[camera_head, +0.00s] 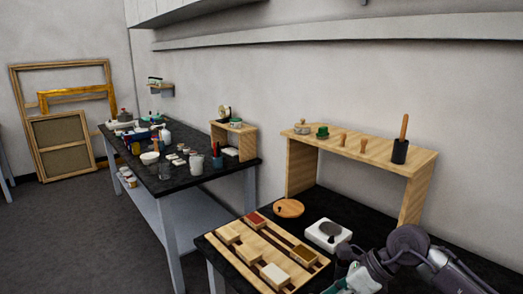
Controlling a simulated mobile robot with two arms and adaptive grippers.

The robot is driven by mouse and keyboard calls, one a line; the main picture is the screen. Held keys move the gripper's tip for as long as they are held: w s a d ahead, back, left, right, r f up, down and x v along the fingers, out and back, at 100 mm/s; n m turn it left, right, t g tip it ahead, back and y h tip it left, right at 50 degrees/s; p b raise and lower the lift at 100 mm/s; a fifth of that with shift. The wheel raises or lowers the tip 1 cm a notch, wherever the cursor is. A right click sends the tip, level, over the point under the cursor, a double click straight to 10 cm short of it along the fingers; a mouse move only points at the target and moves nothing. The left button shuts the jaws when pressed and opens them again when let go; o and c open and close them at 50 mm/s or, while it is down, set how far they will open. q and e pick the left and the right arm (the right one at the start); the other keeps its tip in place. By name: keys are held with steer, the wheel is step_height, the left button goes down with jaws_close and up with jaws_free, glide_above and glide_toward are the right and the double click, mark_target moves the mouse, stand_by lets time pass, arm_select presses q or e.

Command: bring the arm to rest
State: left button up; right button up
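My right arm comes in at the lower right corner, bent, with grey and dark links. Its gripper (350,272) is at the bottom edge, close to the right end of the wooden rack in the picture. The fingers are small, dark and partly cut off, so I cannot tell whether they are open or shut, and I see nothing clearly held. My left gripper is not in view.
A slotted wooden rack (247,262) with several blocks, a round wooden disc (289,208) and a white square dish (328,235) occupy the near black table. A wooden shelf (377,150) stands behind. A cluttered table (200,181) stands left; floor (70,235) is clear.

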steer(key=s+a+r+m+t+y, duration=0.2)
steer(key=a+r+m+t+y, duration=0.5)
steer(key=a+r+y, duration=0.5)
steer(key=w+d+r+m+t+h, duration=0.15)
steer(key=d+m+t+h, duration=0.35)
steer(key=m+t, duration=0.65)
steer(key=d+f+m+g+h, duration=0.2)
steer(key=d+f+m+h, duration=1.1)
steer(key=m, duration=0.6)
steer(key=s+f+m+g+h, duration=0.1)
steer(key=s+f+m+g, duration=0.3)
steer(key=s+f+g, duration=0.5)
steer(key=s+f+m+g+h, duration=0.1)
steer(key=s+f+m+g, duration=0.35)
steer(key=s+f, duration=0.85)
steer(key=s+f+g, duration=0.1)
steer(key=s+f, duration=0.1)
steer(key=f, duration=0.9)
steer(key=s+f+g, duration=0.1)
steer(key=s+f, duration=0.2)
steer(key=f, duration=0.9)
steer(key=s+d+f+g, duration=0.1)
steer(key=s+d+f, duration=0.2)
steer(key=s+f, duration=1.2)
steer(key=shift+s+n, duration=0.3)
steer(key=shift+s, duration=0.15)
